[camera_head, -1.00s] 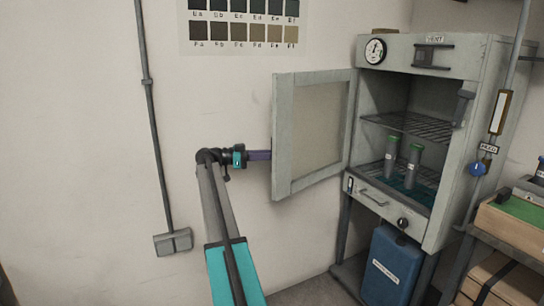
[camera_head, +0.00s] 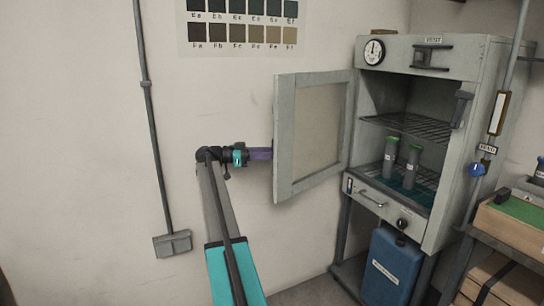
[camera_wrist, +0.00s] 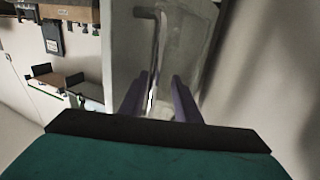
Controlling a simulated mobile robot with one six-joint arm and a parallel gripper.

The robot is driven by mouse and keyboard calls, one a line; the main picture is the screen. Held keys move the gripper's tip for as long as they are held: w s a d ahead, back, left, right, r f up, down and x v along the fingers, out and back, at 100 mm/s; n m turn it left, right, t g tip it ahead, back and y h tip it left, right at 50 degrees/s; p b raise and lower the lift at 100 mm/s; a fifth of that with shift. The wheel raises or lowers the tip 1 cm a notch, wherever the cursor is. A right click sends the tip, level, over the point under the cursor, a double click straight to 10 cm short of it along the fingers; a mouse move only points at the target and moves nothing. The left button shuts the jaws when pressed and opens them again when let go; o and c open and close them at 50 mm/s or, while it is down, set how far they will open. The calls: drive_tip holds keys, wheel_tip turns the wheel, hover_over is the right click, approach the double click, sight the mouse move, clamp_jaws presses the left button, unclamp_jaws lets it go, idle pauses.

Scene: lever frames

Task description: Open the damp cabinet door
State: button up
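The damp cabinet (camera_head: 469,70) stands at the right in the head view. Its framed door (camera_head: 285,140) is swung wide open to the left, showing the shelves inside. My gripper (camera_head: 262,154) is at the door's free left edge, its fingertips hidden behind the door. In the wrist view my gripper (camera_wrist: 160,90) has its two purple fingers apart. A bar handle (camera_wrist: 157,45) on the door's outer face (camera_wrist: 124,40) runs down between them, with a gap visible beside it. I cannot tell whether either finger touches the bar.
Two green-capped cylinders (camera_head: 390,158) stand on the cabinet's lower shelf. A blue container (camera_head: 392,270) is below the cabinet. A bench with a green-topped box (camera_head: 515,212) is at right. A conduit and switch box (camera_head: 173,244) are on the wall at left.

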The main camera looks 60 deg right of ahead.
drive_tip(key=s+a+r+p, duration=0.1)
drive_tip(key=s+a+r, duration=0.3)
drive_tip(key=s+a, duration=0.6)
drive_tip(key=shift+a+p, duration=0.3)
drive_tip(key=shift+a, duration=0.95)
